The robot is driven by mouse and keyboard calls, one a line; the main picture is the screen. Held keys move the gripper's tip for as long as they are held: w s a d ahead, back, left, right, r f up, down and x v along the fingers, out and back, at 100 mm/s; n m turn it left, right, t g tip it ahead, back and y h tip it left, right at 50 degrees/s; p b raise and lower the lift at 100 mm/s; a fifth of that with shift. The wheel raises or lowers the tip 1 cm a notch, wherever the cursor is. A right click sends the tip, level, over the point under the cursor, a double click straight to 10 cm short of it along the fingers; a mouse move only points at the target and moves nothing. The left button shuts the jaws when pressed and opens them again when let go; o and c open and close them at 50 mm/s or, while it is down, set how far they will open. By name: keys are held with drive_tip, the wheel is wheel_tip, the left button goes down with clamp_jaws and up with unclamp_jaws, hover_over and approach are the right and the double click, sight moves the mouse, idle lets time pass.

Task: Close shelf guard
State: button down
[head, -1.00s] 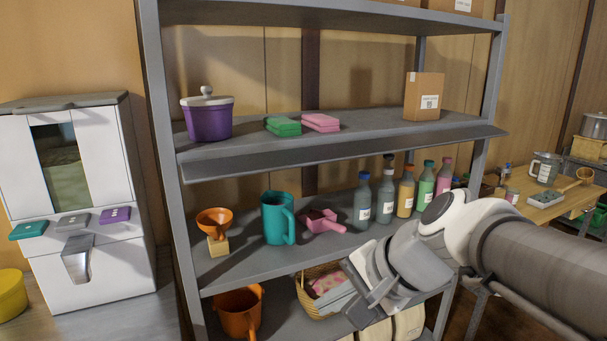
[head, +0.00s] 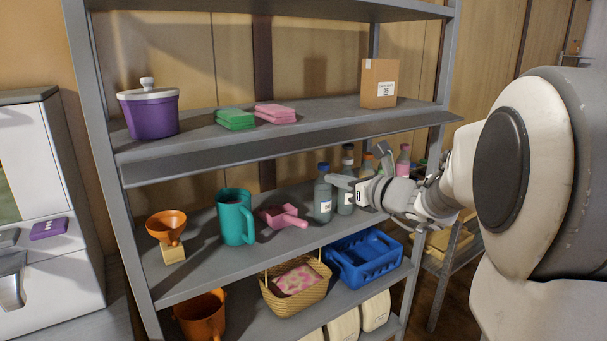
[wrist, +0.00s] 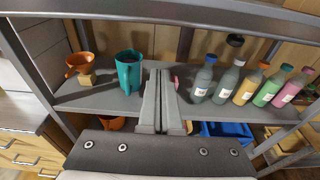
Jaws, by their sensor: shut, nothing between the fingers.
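The shelf guard (head: 290,155) is a long grey panel along the front edge of the upper shelf (head: 330,112). It slants outward and down from that edge. A grey bar (wrist: 200,14) crosses the top of the wrist view; I cannot tell whether it is the guard or the shelf edge. My gripper (head: 343,183) is below the guard's right half, in front of the bottles in the head view. In the wrist view its fingers (wrist: 160,80) are together and empty, between the teal pitcher (wrist: 129,72) and the bottles. I see no contact with the guard.
The upper shelf holds a purple pot (head: 150,115), green and pink packs, and a cardboard box (head: 379,84). The middle shelf holds an orange funnel (head: 167,228), a pink scoop (head: 284,216) and several bottles (head: 322,200). Below are a basket (head: 295,290) and a blue crate (head: 372,260).

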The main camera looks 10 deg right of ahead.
drive_tip(key=w+a+r+p, duration=0.2)
drive_tip(key=w, duration=0.4)
drive_tip(key=shift+w+a+r, duration=0.25)
drive_tip(key=shift+w+r, duration=0.05)
drive_tip(key=shift+r, duration=0.05)
drive_tip(key=shift+r, duration=0.15)
drive_tip(key=shift+r+g+p, duration=0.15)
drive_tip(key=shift+g+p, duration=0.15)
drive_tip(key=shift+p, duration=0.6)
drive_tip(key=shift+s+r+p, duration=0.1)
drive_tip(key=shift+r+p, duration=0.2)
drive_tip(key=shift+p, duration=0.55)
